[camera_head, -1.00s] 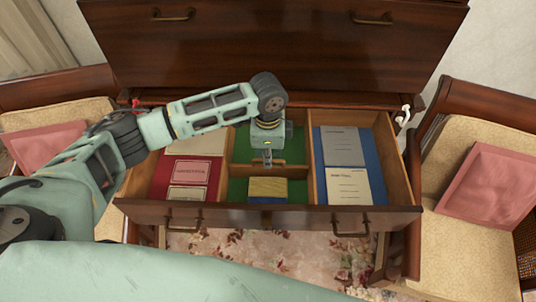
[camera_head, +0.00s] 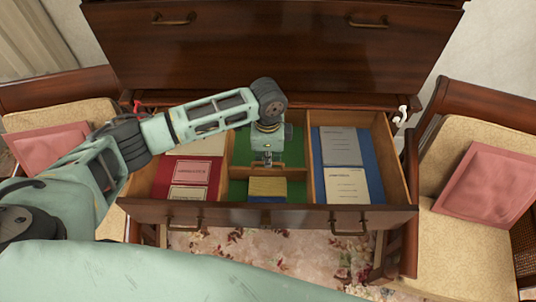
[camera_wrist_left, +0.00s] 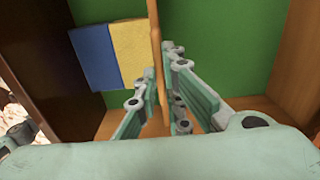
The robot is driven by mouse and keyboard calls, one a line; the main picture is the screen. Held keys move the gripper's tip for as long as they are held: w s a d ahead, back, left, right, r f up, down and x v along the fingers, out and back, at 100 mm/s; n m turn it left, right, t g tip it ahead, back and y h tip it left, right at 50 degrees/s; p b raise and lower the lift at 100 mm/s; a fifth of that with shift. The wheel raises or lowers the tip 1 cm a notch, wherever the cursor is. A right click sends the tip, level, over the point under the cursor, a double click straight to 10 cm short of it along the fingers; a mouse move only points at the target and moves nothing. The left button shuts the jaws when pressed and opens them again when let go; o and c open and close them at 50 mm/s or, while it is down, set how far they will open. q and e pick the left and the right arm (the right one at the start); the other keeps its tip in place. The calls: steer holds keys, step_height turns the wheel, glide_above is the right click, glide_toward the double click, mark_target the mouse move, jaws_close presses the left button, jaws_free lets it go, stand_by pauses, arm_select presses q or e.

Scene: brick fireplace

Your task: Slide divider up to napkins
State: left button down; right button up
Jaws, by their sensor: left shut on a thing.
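A thin wooden divider (camera_head: 294,174) stands upright across the green-lined middle compartment of the open drawer. My left gripper (camera_head: 267,162) reaches down from above and is shut on the divider near its middle. The napkins (camera_head: 267,187), one yellow and one blue, lie at the drawer's front, on the near side of the divider. In the left wrist view the divider (camera_wrist_left: 155,45) runs between the fingers of my left gripper (camera_wrist_left: 165,103), with the yellow napkin (camera_wrist_left: 131,48) right beside it. I cannot tell whether they touch. My right gripper is not in view.
The left compartment holds red and cream booklets (camera_head: 190,172); the right one holds grey and cream booklets (camera_head: 340,147) on blue. The drawer front (camera_head: 320,216) borders the near side. Chairs with pink cushions (camera_head: 487,182) flank the chest. Green floor behind the divider is bare.

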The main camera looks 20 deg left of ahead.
arm_select(q)
steer(key=c, duration=1.9)
jaws_free()
steer(key=shift+a, duration=0.1)
steer(key=shift+c, duration=0.2)
steer(key=shift+r, duration=0.1)
steer(key=shift+r, duration=0.35)
step_height(320, 180, up, 11)
